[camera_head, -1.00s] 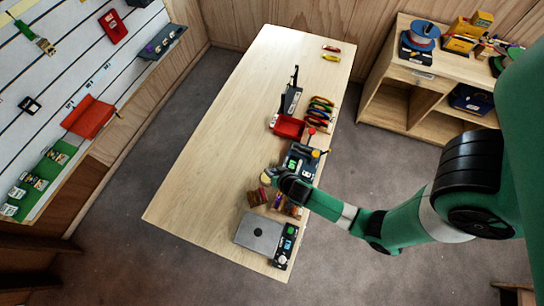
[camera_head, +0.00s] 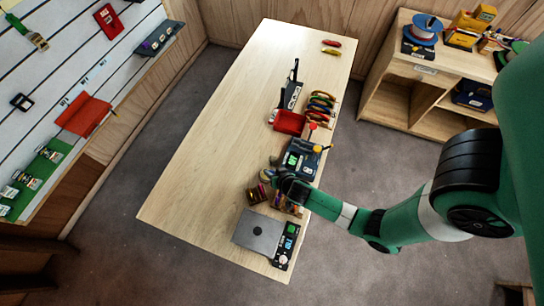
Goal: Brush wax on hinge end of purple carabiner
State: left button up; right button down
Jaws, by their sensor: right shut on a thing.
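My right gripper (camera_head: 272,172) is low over the near half of the table (camera_head: 215,150), just left of a dark device with a green display (camera_head: 294,160). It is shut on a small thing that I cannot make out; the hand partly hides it. Several coloured carabiners (camera_head: 320,103) lie in a row at the table's right edge. I cannot tell which one is purple, nor see a hinge end. A wax container and a brush cannot be told apart among the small items. My left gripper is out of view.
A red tray (camera_head: 289,122) and a black upright stand (camera_head: 291,92) are farther up the table. A brown block (camera_head: 256,194) and a grey plate device (camera_head: 260,234) lie near the gripper. Red (camera_head: 332,43) and yellow (camera_head: 330,51) pieces lie at the far end. The table's left side is clear.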

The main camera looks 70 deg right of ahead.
jog(key=shift+s+f+b, duration=0.1)
jog(key=shift+f+b, duration=0.65)
dwell(1.6)
jog(key=shift+r, duration=0.1)
notch_tip(320, 180, up, 7)
jog(key=p, duration=0.6)
notch_tip(320, 180, up, 2)
jog(key=shift+r+p, duration=0.1)
jog(key=shift+p, duration=1.15)
jog(key=shift+f, duration=0.25)
